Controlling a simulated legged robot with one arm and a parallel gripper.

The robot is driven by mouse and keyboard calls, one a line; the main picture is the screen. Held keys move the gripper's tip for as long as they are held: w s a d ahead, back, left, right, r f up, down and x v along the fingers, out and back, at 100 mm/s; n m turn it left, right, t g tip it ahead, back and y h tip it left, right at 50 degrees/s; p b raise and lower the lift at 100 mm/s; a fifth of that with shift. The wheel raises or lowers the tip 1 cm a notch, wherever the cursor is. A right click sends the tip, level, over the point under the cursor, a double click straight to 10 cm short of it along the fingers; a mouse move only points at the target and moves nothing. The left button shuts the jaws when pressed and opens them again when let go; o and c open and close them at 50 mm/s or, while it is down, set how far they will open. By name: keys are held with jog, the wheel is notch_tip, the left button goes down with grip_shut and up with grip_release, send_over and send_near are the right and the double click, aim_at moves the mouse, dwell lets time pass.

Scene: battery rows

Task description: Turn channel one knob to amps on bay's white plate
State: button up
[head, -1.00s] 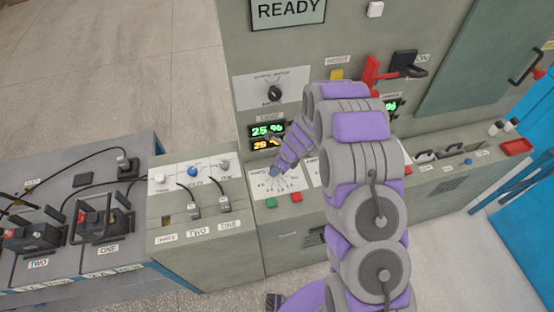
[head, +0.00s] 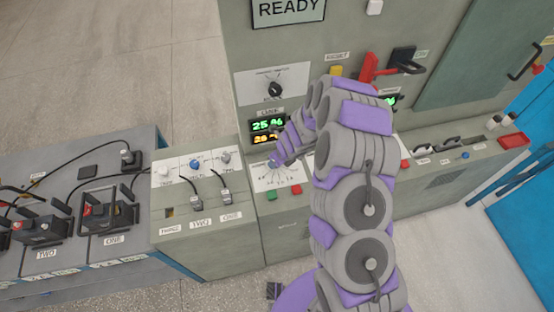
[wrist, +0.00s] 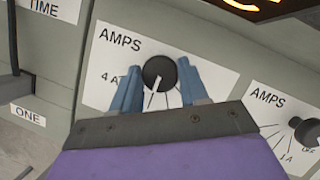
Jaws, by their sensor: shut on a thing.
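The white AMPS plate (wrist: 98,88) fills the middle of the wrist view, with "4 A" printed at its left. Its round black knob (wrist: 159,73) sits between the two blue fingers of my gripper (wrist: 160,88), which is shut on it. A white pointer line shows below the knob, running down and slightly left. My gripper hides the lower part of the dial. In the head view, my gripper (head: 272,163) is at the upper part of the same white plate (head: 284,180), and the knob is hidden there.
A second AMPS plate (wrist: 266,99) with its own black knob (wrist: 308,132) stands to the right. Green (head: 271,196) and red (head: 296,189) buttons sit below the first plate. Displays (head: 266,125) are just above. A switch panel with cables (head: 223,192) is at left.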

jog(key=shift+w, duration=0.1)
jog(key=o, duration=1)
jog(key=shift+r, duration=0.15)
jog(key=p+v, duration=0.4)
jog(key=v, duration=1.3)
